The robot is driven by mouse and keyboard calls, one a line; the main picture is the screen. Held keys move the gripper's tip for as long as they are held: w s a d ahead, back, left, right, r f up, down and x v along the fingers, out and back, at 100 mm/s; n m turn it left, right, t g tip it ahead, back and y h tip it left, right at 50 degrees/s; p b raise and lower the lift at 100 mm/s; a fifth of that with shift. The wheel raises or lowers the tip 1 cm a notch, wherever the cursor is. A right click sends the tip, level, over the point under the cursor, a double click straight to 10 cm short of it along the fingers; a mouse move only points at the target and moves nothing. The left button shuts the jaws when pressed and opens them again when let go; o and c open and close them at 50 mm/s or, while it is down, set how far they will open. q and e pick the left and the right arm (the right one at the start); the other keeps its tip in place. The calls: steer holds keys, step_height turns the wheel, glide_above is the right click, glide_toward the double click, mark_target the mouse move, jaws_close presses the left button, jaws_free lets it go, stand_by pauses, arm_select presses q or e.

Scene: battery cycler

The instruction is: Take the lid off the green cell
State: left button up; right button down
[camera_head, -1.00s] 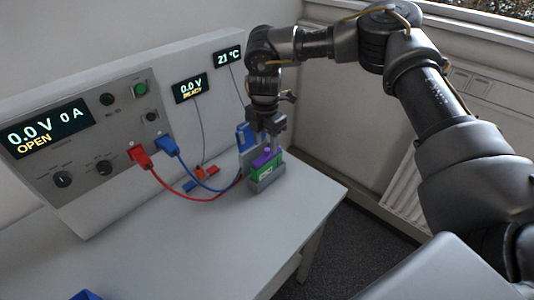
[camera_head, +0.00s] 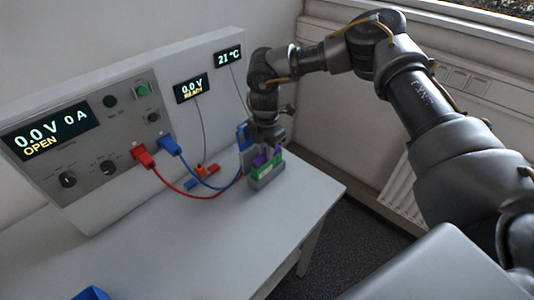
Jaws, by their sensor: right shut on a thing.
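The green cell (camera_head: 266,172) stands in a grey holder (camera_head: 262,185) near the right end of the white table. The purple lid (camera_head: 262,161) is on top of the cell. My right gripper (camera_head: 268,150) points down over the cell from above and is shut on the lid; its fingers hide part of the lid. I cannot tell whether the lid is still seated on the cell. My left gripper is not in view.
A blue part (camera_head: 243,137) stands just behind the cell. Red (camera_head: 178,189) and blue (camera_head: 204,184) cables run from the panel (camera_head: 88,135) to beside the cell. The table's front is mostly clear.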

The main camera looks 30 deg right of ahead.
steer(key=shift+r, duration=0.1)
steer(key=shift+r+b, duration=0.6)
steer(key=shift+b, duration=0.15)
steer(key=shift+r+b, duration=0.6)
steer(key=shift+r, duration=0.15)
steer(key=s+a+r+b, duration=0.4)
steer(key=s+r, duration=0.6)
steer(key=s, duration=0.3)
steer(key=shift+s, duration=0.2)
